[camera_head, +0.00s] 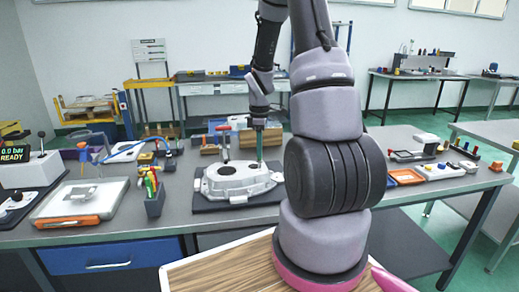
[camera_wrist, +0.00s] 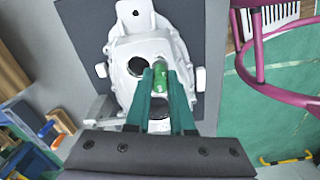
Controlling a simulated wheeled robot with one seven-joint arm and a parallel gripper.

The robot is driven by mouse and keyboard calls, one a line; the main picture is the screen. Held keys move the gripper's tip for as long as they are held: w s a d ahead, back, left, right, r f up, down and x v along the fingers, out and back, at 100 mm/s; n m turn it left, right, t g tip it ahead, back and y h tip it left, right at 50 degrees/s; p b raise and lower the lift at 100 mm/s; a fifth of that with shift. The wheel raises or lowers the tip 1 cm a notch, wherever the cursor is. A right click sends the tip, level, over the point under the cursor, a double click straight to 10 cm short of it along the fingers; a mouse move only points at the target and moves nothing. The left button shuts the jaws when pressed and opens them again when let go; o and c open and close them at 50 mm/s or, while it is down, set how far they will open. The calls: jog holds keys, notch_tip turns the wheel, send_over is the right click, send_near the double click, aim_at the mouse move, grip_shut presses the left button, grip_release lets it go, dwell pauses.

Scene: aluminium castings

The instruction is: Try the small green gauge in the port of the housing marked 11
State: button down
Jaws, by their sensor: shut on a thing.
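The pale cast housing (camera_head: 225,184) lies on a dark mat on the bench in the head view, and it fills the upper middle of the wrist view (camera_wrist: 122,48). Dark round openings show in it; I cannot read a number. My gripper (camera_head: 259,157) points down at the housing's right part. In the wrist view my gripper (camera_wrist: 163,75) has its teal fingers shut on the small green gauge (camera_wrist: 160,84). The gauge's far end is over the housing; I cannot tell whether it is in a port. In the head view the gauge is not distinct from the fingers.
Left of the dark mat (camera_head: 208,207) stands a dark cup of coloured-handled tools (camera_head: 155,202). Farther left are a pale flat tray (camera_head: 80,201) and a device with a READY display (camera_head: 14,153). Small parts and an orange tray (camera_head: 405,177) lie right of my arm.

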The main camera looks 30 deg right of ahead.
aim_at(259, 160)
jog(key=shift+f, duration=2.05)
dwell(1.3)
jog(key=shift+r, duration=0.1)
dwell(1.0)
jog(key=shift+r, duration=3.85)
jog(key=shift+d, duration=0.1)
